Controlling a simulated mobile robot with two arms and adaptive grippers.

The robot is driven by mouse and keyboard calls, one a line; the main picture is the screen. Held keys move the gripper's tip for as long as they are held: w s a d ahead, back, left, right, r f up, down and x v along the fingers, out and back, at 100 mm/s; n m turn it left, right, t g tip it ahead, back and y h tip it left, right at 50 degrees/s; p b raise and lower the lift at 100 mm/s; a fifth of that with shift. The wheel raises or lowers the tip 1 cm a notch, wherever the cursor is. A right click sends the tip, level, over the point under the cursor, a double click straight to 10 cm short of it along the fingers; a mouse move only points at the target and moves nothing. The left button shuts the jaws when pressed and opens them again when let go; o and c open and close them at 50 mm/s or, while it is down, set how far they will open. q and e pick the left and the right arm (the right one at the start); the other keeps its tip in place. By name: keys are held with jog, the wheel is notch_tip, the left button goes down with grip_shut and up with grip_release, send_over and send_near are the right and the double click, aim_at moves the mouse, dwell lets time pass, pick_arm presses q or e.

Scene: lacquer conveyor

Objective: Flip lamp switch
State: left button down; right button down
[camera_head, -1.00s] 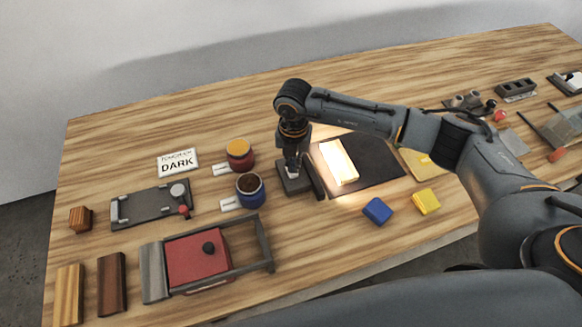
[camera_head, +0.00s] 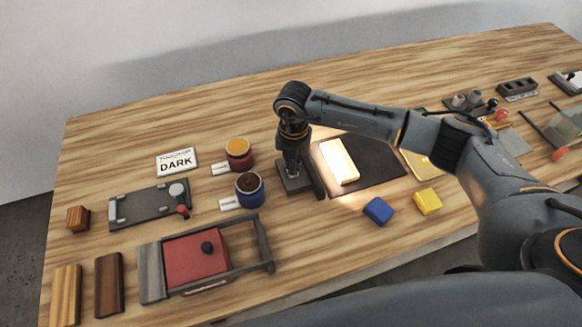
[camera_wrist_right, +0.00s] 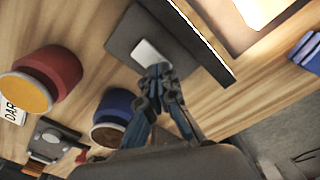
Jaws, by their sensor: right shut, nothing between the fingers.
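The lamp's dark base (camera_head: 284,190) stands left of the dark mat, with an upright dark panel (camera_head: 317,177) along its right side. A pale switch (camera_wrist_right: 150,52) sits on the base (camera_wrist_right: 122,43) in the right wrist view. The lamp's light falls brightly on a pale block (camera_head: 338,160) on the mat. My right gripper (camera_head: 291,174) points down over the base, shut and empty. In the wrist view its fingertips (camera_wrist_right: 160,72) are right by the switch's near end; I cannot tell whether they touch it. My left gripper is not in view.
Red (camera_head: 239,160) and blue (camera_head: 250,194) pots stand just left of the lamp. A blue block (camera_head: 379,210) and a yellow block (camera_head: 428,201) lie at the mat's front. A "DARK" card (camera_head: 177,162) and a red sliding fixture (camera_head: 196,256) are further left. The back left table is clear.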

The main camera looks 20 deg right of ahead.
jog(key=shift+f+b, duration=0.4)
jog(key=shift+f, duration=0.1)
jog(key=shift+s+r, duration=0.1)
jog(key=shift+r, duration=0.1)
jog(key=shift+r+p, duration=0.85)
jog(key=shift+r, duration=0.05)
jog(key=shift+r+p, duration=1.5)
jog(key=shift+r, duration=1)
jog(key=shift+f, duration=0.1)
